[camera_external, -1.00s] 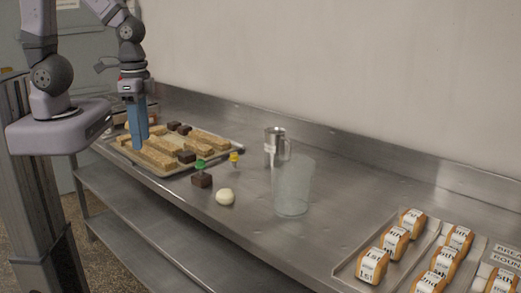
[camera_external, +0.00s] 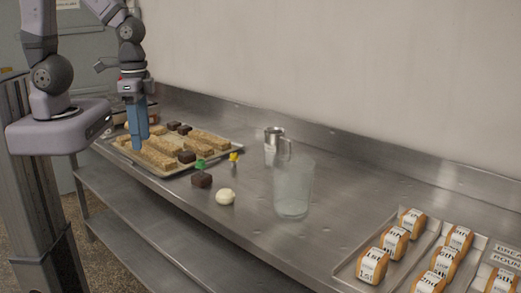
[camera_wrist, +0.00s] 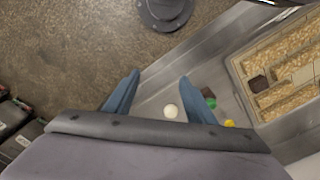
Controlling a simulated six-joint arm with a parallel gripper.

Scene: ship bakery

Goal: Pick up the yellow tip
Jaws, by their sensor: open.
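The yellow tip (camera_external: 234,157) is a small yellow piece on the steel counter, just off the right edge of the pastry tray. It also shows in the wrist view (camera_wrist: 230,124), right of my gripper's right finger. A small green piece (camera_external: 200,163) lies close by, above a dark brown block (camera_external: 202,180). My gripper (camera_external: 140,145) has two blue fingers pointing down over the left part of the tray, apart from the yellow tip. In the wrist view the fingers (camera_wrist: 158,85) are spread, with nothing held between them.
The tray (camera_external: 225,146) holds several pastry bars and dark blocks. A white ball (camera_external: 225,197) lies in front. A metal jug (camera_external: 272,140) and a clear glass (camera_external: 293,188) stand right of the yellow tip. Packed loaves sit in trays (camera_external: 345,272) at the right.

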